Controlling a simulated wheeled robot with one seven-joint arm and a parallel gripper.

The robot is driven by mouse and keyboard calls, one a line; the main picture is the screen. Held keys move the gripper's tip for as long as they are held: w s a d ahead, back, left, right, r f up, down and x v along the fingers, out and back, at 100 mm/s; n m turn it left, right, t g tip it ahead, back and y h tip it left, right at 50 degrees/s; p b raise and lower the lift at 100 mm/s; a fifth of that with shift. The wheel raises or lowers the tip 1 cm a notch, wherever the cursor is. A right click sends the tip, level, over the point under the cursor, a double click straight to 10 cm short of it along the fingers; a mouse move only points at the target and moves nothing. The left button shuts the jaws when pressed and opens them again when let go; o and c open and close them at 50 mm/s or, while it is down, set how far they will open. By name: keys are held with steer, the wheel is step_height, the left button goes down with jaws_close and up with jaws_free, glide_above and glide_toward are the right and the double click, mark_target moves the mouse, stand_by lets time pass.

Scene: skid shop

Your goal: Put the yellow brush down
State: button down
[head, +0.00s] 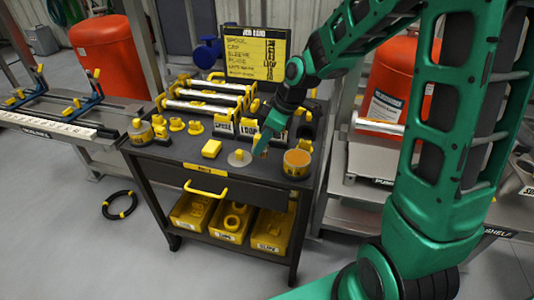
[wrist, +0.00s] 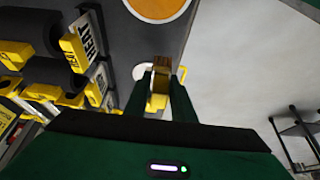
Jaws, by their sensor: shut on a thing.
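My gripper (head: 262,143) is shut on the yellow brush and reaches down over the front part of the black cart top (head: 180,160). In the wrist view the yellow brush (wrist: 158,88), with a brown bristle end, sits between the two green fingers. In the head view the brush is mostly hidden by the fingers. A pale round disc (head: 239,158) lies on the cart top just left of the gripper; part of it shows behind the brush in the wrist view (wrist: 140,72). I cannot tell whether the brush touches the cart top.
A tin with an orange top (head: 297,163) stands right of the gripper. Labelled yellow-and-black holders (head: 223,127) stand behind. A sign board (head: 253,55) rises at the back. Yellow bins (head: 232,222) sit on the lower shelf.

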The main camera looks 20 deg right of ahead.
steer(key=shift+w+d+f, duration=0.3)
steer(key=shift+d+f, duration=0.1)
steer(key=shift+d, duration=0.2)
steer(key=shift+w+d+f, duration=0.25)
steer(key=shift+d+f, duration=0.15)
steer(key=shift+d, duration=0.2)
step_height(320, 180, down, 4)
steer(key=shift+f, duration=0.1)
steer(key=c, duration=1.5)
jaws_free()
steer(key=v, duration=1.2)
steer(key=shift+s, duration=0.1)
